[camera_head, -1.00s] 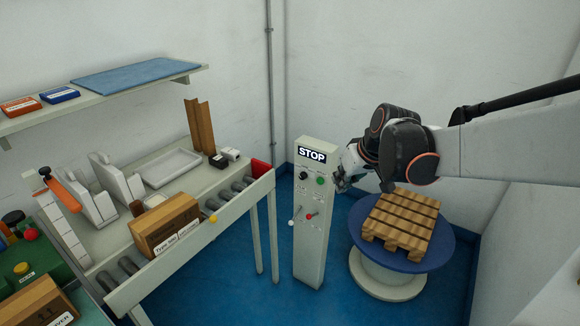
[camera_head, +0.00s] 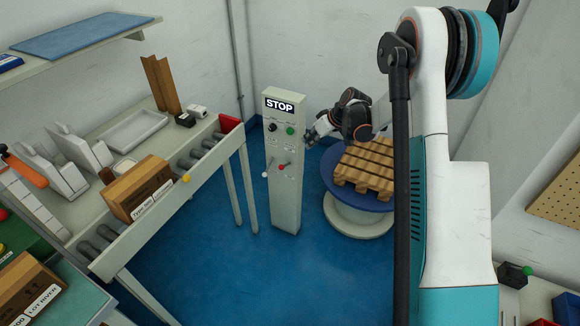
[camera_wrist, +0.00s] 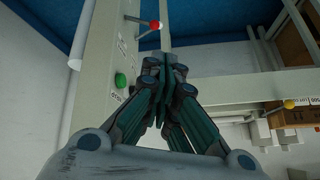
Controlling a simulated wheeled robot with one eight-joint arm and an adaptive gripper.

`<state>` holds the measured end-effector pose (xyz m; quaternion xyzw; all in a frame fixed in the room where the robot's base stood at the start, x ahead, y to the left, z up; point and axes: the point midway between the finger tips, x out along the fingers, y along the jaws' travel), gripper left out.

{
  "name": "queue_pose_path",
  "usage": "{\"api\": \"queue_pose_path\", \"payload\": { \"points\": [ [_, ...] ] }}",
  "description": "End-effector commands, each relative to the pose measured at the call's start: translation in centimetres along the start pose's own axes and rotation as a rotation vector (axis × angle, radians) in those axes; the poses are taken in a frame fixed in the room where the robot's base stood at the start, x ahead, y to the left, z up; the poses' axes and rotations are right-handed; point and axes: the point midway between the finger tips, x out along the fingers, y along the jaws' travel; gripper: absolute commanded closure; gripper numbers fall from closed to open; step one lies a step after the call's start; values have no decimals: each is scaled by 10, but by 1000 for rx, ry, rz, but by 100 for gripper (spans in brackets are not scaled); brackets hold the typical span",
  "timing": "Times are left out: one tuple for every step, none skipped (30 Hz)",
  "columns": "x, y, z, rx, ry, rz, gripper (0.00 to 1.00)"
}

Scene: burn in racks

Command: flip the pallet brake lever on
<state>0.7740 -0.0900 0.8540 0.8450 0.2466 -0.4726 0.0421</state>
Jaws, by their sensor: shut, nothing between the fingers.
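The grey control post (camera_head: 285,190) with a STOP sign stands mid-view. It carries a black knob (camera_head: 272,127), a green button (camera_head: 290,131), a white-tipped lever (camera_head: 265,174) and a red-tipped lever (camera_head: 282,167). Which lever is the pallet brake cannot be read. My gripper (camera_head: 309,143) is shut and empty, just right of the post near the green button's height. In the wrist view, my closed fingers (camera_wrist: 160,72) point toward the lever area. The red lever tip (camera_wrist: 155,25) is beyond them, and the green button (camera_wrist: 121,80) is to their left.
A wooden pallet (camera_head: 366,168) lies on a blue round turntable (camera_head: 335,188) right of the post. A roller conveyor (camera_head: 160,214) with a wooden box (camera_head: 138,187) and a yellow knob (camera_head: 186,179) is on the left. Blue floor (camera_head: 240,270) is open in front.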

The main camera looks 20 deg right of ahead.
Motion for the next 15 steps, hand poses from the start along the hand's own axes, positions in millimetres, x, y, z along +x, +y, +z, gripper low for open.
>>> {"api": "queue_pose_path", "payload": {
  "points": [
    [11,9,4,-6,4,-8,100],
    [17,13,7,-11,7,-14,100],
    [26,18,12,-19,11,-22,100],
    [32,21,14,-24,13,-26,100],
    [37,25,17,-30,16,-31,100],
    [45,29,21,-37,21,-38,100],
    [50,31,24,-41,23,-42,100],
    [54,34,27,-46,26,-46,100],
    [60,37,30,-51,28,-51,100],
    [63,39,32,-54,30,-54,100],
    [66,40,35,-57,32,-57,100],
    [70,42,37,-61,35,-61,100],
    [73,43,39,-64,36,-63,100],
    [74,44,40,-66,37,-65,100],
    [76,45,41,-68,38,-67,100]
  ]
}}
